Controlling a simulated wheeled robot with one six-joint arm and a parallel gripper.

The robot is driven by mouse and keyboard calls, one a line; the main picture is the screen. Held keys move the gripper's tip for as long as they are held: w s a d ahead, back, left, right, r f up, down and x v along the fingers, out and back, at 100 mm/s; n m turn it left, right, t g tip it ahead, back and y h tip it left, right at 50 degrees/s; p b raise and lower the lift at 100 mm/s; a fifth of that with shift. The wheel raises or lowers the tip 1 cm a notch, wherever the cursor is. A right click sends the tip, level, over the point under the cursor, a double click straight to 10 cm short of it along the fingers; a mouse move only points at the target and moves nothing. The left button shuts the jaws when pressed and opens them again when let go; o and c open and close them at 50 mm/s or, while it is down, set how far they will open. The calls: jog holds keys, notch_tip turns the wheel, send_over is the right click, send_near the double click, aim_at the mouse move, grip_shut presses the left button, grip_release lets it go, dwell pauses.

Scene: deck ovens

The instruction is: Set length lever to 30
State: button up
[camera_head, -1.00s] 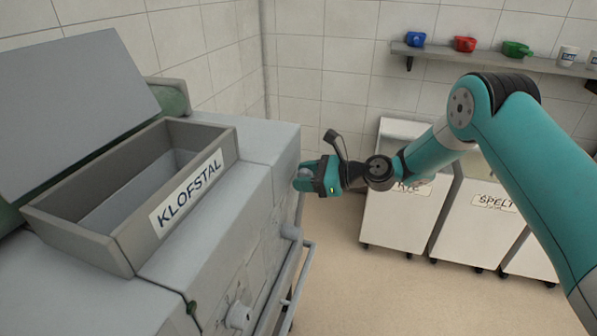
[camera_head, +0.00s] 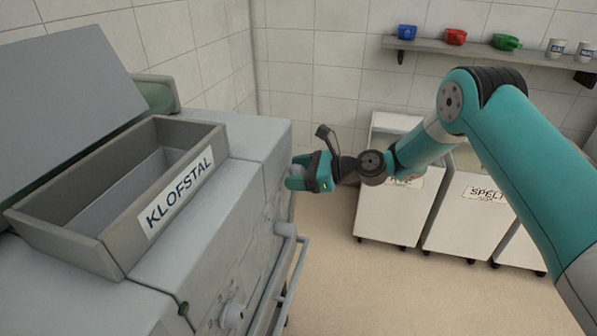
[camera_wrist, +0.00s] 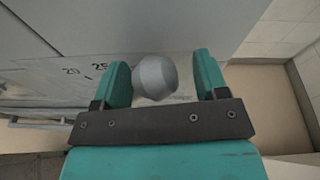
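The length lever's rounded grey knob (camera_wrist: 155,78) sits between the two teal fingers of my gripper (camera_wrist: 163,80) in the wrist view. The fingers are apart, one on each side of the knob. A gap shows at the right finger; the left finger is very near or touching, I cannot tell which. Scale marks 20 (camera_wrist: 71,71) and 25 (camera_wrist: 100,66) show on the machine panel to the left; the knob and finger hide any marks beyond. In the head view my gripper (camera_head: 298,172) is at the right side of the grey machine (camera_head: 235,185).
A grey hopper labelled KLOFSTAL (camera_head: 180,193) tops the machine. A bar (camera_head: 292,285) and a round knob (camera_head: 232,316) stick out below my gripper. White wheeled bins (camera_head: 385,210) stand behind my arm. A wall shelf (camera_head: 480,55) holds cups. Open floor lies right of the machine.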

jog(key=b+v, duration=0.2)
jog(key=v, duration=1.5)
jog(key=shift+d+b, duration=0.2)
jog(key=shift+b, duration=0.2)
jog(key=shift+s+a+r, duration=0.1)
jog(key=s+a+r+n+g+h, duration=0.4)
jog(key=s+a+r+n, duration=0.4)
jog(key=s+n, duration=0.45)
jog(key=s+d+r+n+h, duration=0.1)
jog(key=s+n+h, duration=0.2)
jog(key=s+n, duration=0.4)
jog(key=s+d+r+n+h, duration=0.1)
jog(key=s+d+n+h, duration=0.1)
jog(key=s+n, duration=0.6)
jog(key=s+h, duration=0.1)
jog(key=s, duration=0.3)
jog(key=shift+r+g, duration=0.3)
jog(key=shift+g, duration=0.1)
